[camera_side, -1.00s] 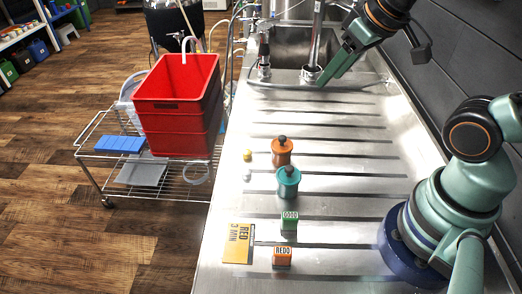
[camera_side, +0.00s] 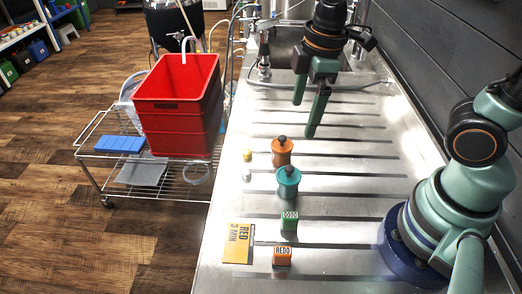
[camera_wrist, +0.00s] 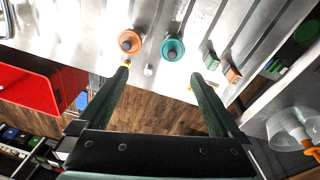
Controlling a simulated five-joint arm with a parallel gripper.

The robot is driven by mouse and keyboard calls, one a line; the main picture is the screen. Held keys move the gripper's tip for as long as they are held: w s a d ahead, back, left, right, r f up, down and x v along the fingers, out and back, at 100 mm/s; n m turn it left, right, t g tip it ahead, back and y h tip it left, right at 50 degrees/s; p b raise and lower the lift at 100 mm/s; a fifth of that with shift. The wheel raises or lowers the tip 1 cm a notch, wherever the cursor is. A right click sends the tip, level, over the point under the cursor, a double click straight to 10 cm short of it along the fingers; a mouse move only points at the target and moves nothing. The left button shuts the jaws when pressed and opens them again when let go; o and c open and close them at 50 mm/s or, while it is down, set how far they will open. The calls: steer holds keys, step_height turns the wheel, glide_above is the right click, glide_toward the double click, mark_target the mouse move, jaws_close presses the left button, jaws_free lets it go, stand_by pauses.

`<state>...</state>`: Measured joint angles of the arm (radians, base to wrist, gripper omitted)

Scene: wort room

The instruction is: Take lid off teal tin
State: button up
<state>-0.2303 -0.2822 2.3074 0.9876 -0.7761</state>
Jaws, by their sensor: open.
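The teal tin (camera_side: 287,187) stands upright on the steel drainboard, with its lid (camera_side: 288,173) on and a dark knob on top. In the wrist view the teal lid (camera_wrist: 173,49) shows from above, beyond and between my fingers. An orange tin (camera_side: 282,150) with a similar dark knob stands just behind it, and also shows in the wrist view (camera_wrist: 130,42). My gripper (camera_side: 306,118) is open and empty, above the drainboard behind both tins. It touches neither tin.
A green block (camera_side: 289,221), an orange block (camera_side: 282,257) and a yellow card (camera_side: 238,243) lie in front of the teal tin. Small yellow (camera_side: 247,155) and white (camera_side: 246,175) pieces lie to its left. A red crate (camera_side: 178,105) stands on a cart beyond the left edge.

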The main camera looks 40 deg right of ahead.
mark_target(292, 167)
steer(key=f+n, duration=0.1)
steer(key=f, duration=0.4)
steer(key=a+f+n+g, duration=0.1)
steer(key=f, duration=0.3)
steer(key=a+f+n, duration=0.1)
steer(key=f+n, duration=0.1)
steer(key=f, duration=0.3)
steer(key=shift+f, duration=0.3)
steer(key=c, duration=1.3)
